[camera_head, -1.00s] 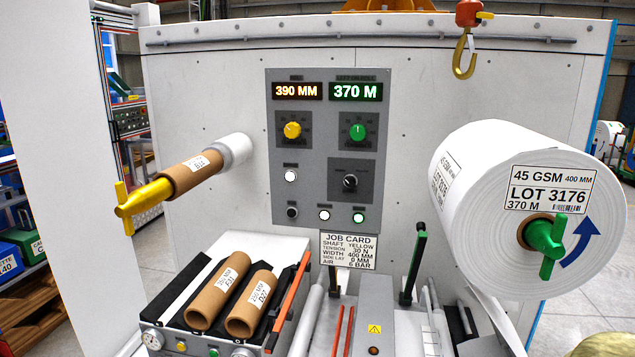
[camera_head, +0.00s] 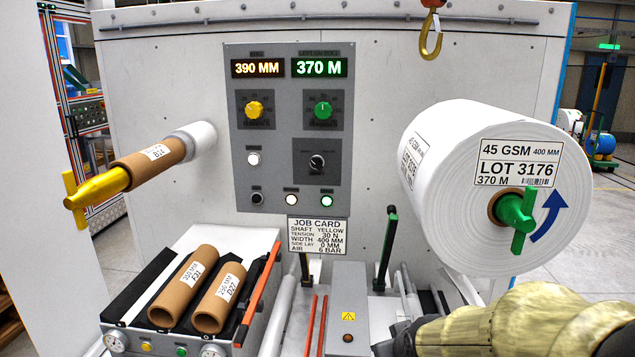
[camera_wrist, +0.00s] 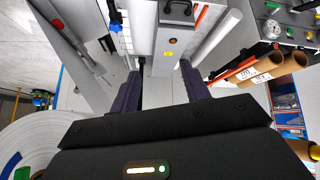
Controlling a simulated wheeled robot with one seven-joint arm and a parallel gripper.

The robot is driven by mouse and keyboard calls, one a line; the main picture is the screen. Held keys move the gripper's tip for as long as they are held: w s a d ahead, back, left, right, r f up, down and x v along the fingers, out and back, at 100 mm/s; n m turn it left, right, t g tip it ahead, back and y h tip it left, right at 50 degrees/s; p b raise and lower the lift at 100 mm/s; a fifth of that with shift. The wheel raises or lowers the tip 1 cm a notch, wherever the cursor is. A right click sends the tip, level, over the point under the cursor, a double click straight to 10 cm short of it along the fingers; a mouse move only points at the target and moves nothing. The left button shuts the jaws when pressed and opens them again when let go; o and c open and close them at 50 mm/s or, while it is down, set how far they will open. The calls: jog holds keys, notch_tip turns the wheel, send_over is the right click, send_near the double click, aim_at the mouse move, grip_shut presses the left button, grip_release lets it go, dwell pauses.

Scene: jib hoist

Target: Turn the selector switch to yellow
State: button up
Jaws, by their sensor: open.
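The selector switch (camera_head: 316,161) is a small black knob on a dark square plate, low on the right side of the grey control panel (camera_head: 290,225). Its pointer is too small to read for certain. A yellow knob (camera_head: 254,109) and a green knob (camera_head: 323,110) sit above it, under the lit displays. My gripper (camera_wrist: 160,78) is open and empty in the wrist view, its two dark fingers apart above the machine's lower bed. The control panel does not show in the wrist view. My arm's yellowish sleeve enters the head view at lower right, well below and right of the switch.
A big white paper roll (camera_head: 440,190) juts out at right. A yellow-tipped shaft (camera_head: 100,187) with a cardboard core sticks out at left. A job card (camera_head: 317,236) hangs below the panel. Upright black-and-green levers (camera_head: 386,250) stand below right. A hook (camera_head: 430,40) hangs above.

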aim_at(316, 165)
jog(key=w+a+r+n+t+y+b, duration=0.3)
jog(key=w+a+r+n+t+b, duration=0.35)
jog(key=w+a+r+t, duration=0.3)
jog(key=a+r+n+t+y+b, duration=0.1)
jog(key=a+r+n+t+b, duration=0.1)
jog(key=r, duration=1.1)
jog(key=shift+w+a+t+y+b, duration=0.3)
jog(key=shift+w+a+t, duration=0.1)
jog(key=shift+a+t, duration=0.2)
jog(key=p+x, duration=0.5)
jog(key=x, duration=1.2)
jog(key=shift+w+d, duration=0.1)
jog(key=shift+w, duration=0.15)
jog(key=shift+c, duration=0.5)
